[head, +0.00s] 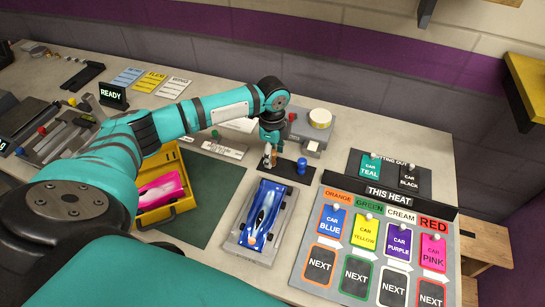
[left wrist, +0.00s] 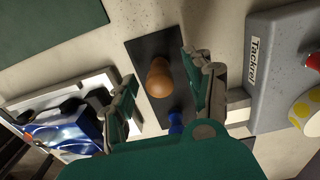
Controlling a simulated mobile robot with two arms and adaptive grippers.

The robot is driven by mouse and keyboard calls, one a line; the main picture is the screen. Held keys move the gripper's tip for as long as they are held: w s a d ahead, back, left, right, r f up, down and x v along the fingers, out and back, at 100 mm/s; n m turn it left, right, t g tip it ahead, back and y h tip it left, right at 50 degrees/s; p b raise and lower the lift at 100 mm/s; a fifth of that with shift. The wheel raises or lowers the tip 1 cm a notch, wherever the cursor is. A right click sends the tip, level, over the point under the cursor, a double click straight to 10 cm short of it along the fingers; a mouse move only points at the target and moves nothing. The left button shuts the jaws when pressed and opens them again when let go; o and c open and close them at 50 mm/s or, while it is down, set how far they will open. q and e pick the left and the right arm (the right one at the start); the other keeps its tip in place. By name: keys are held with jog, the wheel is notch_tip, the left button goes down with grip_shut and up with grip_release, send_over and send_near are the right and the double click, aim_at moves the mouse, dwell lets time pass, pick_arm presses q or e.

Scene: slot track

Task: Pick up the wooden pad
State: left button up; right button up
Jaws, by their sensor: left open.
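The wooden pad shows in the left wrist view as a rounded brown knob (left wrist: 159,78) standing on a black tray (left wrist: 143,53). My left gripper (left wrist: 160,68) is open, with one finger on each side of the knob. I cannot tell whether either finger touches it. In the head view my left gripper (head: 270,156) reaches down over the left end of the black tray (head: 288,173), and the pad is mostly hidden there. A blue knob (head: 302,166) stands on the same tray; it also shows in the left wrist view (left wrist: 175,122). My right gripper is not in view.
A blue car (head: 264,213) rests on a grey stand just in front of the tray. A grey Tackrel box (left wrist: 272,75) stands close beside the gripper. The heat board (head: 385,238) is at right. A yellow case (head: 181,207) holds a pink car at left.

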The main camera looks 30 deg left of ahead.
pick_arm(q)
grip_shut()
dwell(0.3)
